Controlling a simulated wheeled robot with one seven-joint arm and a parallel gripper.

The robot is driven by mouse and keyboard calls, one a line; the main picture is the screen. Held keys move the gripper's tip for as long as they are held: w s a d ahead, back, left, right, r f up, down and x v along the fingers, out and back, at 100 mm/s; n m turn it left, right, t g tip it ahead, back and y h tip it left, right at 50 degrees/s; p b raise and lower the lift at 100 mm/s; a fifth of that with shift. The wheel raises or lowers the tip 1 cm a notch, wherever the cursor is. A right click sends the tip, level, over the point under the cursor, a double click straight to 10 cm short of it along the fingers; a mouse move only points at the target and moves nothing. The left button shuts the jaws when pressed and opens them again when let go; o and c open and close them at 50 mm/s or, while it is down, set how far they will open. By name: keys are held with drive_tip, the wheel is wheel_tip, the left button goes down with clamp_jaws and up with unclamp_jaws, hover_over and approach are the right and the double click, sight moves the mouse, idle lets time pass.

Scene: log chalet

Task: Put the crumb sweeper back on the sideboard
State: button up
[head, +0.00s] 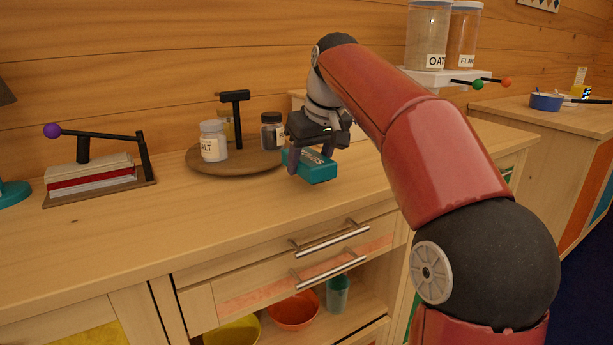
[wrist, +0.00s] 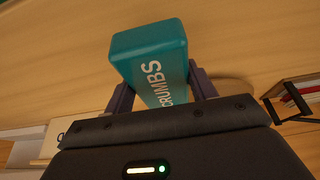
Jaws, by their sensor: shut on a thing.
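The crumb sweeper is a teal block (head: 311,166) with white lettering. My gripper (head: 308,160) is shut on it and holds it over the front part of the sideboard (head: 110,250), to the right of the round wooden tray. In the wrist view the crumb sweeper (wrist: 152,62) reads "CRUMBS" and sits between the two fingers of my gripper (wrist: 160,90). I cannot tell for sure whether its underside touches the wood. Part of it is hidden behind the gripper fingers in the head view.
The round wooden tray (head: 196,165) holds a salt jar (head: 213,141), a dark jar (head: 271,130) and a black T-shaped post. A napkin holder (head: 90,180) stands at left. Canisters (head: 428,35) stand on a white stand behind my arm. The sideboard's front left is clear.

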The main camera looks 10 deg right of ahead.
drive_tip(key=f, duration=0.1)
drive_tip(key=f+b, duration=0.1)
drive_tip(key=shift+w+f, duration=0.2)
drive_tip(key=shift+f, duration=0.1)
drive_tip(key=shift+r, duration=0.2)
drive_tip(key=shift+f, duration=0.15)
drive_tip(key=o, duration=1)
drive_tip(key=shift+c, duration=0.2)
